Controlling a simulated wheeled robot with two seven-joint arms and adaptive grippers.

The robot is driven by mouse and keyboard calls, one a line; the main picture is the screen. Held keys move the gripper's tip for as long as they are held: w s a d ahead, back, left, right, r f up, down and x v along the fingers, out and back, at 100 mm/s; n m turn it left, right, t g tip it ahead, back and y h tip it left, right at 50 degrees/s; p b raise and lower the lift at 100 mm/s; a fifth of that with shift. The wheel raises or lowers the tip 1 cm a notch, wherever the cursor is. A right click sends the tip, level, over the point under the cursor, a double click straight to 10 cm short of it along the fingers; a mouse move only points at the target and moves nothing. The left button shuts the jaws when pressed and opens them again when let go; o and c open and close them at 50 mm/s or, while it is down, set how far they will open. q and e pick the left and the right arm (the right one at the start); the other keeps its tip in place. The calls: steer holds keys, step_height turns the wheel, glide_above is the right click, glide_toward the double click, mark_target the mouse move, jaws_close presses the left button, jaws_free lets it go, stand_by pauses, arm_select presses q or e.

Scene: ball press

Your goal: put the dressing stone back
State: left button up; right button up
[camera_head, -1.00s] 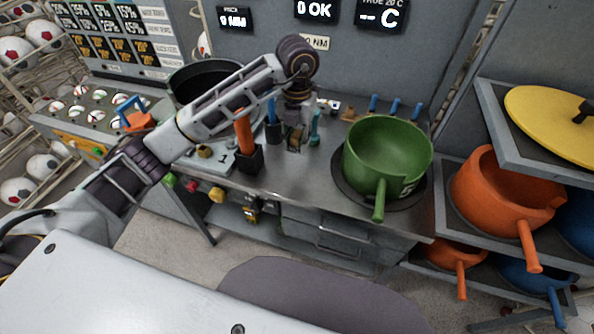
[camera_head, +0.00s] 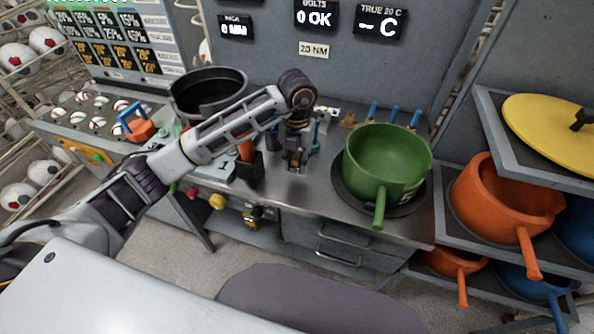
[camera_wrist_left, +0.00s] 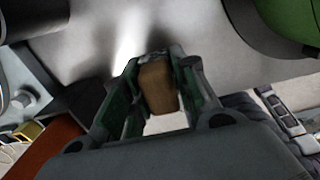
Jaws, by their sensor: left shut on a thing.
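My left gripper (camera_head: 295,162) hangs over the steel bench (camera_head: 318,190), left of the green pot. In the left wrist view the gripper (camera_wrist_left: 152,105) is shut on a brown block (camera_wrist_left: 158,88), which looks like the dressing stone. The block sits between the two fingers. In the head view the block is too small to make out clearly. I cannot tell whether it touches the bench. My right gripper is in neither view.
The green pot (camera_head: 388,160) stands on a dark disc at the bench's right. An orange-handled tool (camera_head: 246,150) stands left of my gripper. A black pot (camera_head: 208,92) is behind my arm. Small tools, including a tan piece (camera_head: 348,119), line the back.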

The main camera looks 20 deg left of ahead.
mark_target(297, 178)
arm_select(q)
steer(key=shift+f, duration=2.45)
steer(key=o, duration=1)
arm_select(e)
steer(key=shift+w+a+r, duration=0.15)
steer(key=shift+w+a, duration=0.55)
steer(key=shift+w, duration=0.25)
